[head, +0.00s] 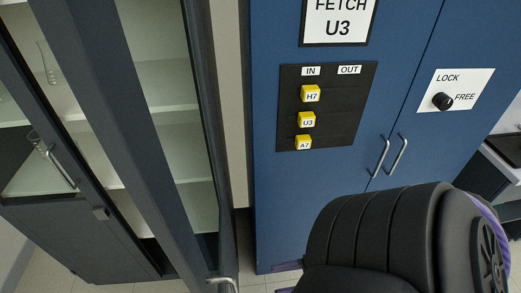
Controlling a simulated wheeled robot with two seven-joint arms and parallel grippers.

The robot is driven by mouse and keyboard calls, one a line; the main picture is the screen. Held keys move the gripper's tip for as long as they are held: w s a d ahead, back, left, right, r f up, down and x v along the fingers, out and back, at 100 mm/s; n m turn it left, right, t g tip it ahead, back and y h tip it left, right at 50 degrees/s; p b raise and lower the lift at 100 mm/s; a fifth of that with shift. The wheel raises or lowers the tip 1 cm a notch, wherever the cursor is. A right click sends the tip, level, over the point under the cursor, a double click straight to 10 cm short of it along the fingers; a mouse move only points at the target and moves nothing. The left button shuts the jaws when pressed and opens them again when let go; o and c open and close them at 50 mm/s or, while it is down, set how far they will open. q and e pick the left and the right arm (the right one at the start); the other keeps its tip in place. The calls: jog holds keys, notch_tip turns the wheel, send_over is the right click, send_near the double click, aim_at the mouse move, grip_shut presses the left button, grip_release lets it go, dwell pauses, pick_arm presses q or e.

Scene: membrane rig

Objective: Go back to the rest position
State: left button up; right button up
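Neither of my grippers shows in the head view. A large black ribbed body (375,240) with a purple edge fills the lower right; I cannot tell for sure what it is. A blue cabinet (270,190) stands ahead with a "FETCH U3" sign (338,20). Its dark panel (350,110) has an IN label and an OUT label. Yellow tags H7 (310,94), U3 (307,120) and A7 (303,143) sit in the IN column. A black knob (442,101) is on a white LOCK/FREE plate (465,80).
A dark-framed glass cabinet (150,140) with pale shelves stands at the left, with some glassware (48,65) inside. The blue cabinet's two metal handles (379,157) are near its door seam. A dark bench (505,150) shows at the right edge.

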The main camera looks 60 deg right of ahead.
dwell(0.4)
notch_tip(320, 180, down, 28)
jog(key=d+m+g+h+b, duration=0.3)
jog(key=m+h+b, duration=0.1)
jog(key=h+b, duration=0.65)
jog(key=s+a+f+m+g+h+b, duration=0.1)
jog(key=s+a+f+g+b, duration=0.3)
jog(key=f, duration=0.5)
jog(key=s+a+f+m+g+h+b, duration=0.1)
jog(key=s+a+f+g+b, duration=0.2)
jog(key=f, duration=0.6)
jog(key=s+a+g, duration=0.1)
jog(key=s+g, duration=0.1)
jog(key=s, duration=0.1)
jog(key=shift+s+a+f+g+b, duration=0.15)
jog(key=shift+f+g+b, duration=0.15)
jog(key=shift+b, duration=0.1)
